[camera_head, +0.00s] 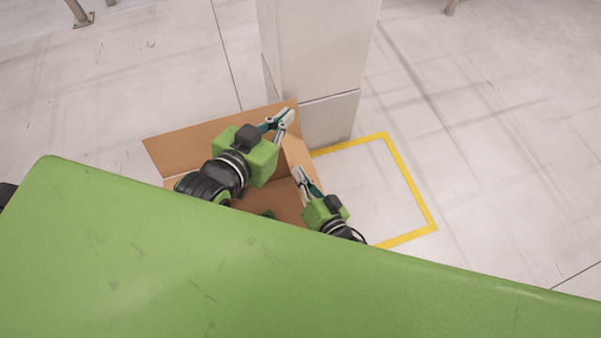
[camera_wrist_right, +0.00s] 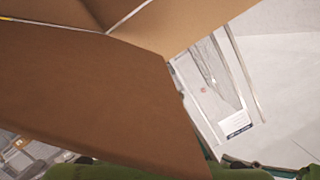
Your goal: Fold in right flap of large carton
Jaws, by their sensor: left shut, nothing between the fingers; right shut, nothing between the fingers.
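The large open carton (camera_head: 185,148) is brown cardboard, half hidden behind my green body in the head view. Its far flap is spread outward. The right flap (camera_head: 296,152) shows on the carton's right side, between my two grippers; its exact tilt is hard to tell. My left gripper (camera_head: 284,118) is shut and empty over the carton's far right corner. My right gripper (camera_head: 303,180) is shut and empty beside the right flap; I cannot tell whether it touches. In the right wrist view a wide cardboard panel (camera_wrist_right: 95,95) fills the left and middle.
A pale square pillar (camera_head: 320,60) stands right behind the carton's far right corner. A yellow floor line (camera_head: 408,180) outlines an area to the right, with bare floor inside it. My green body covers the lower head view.

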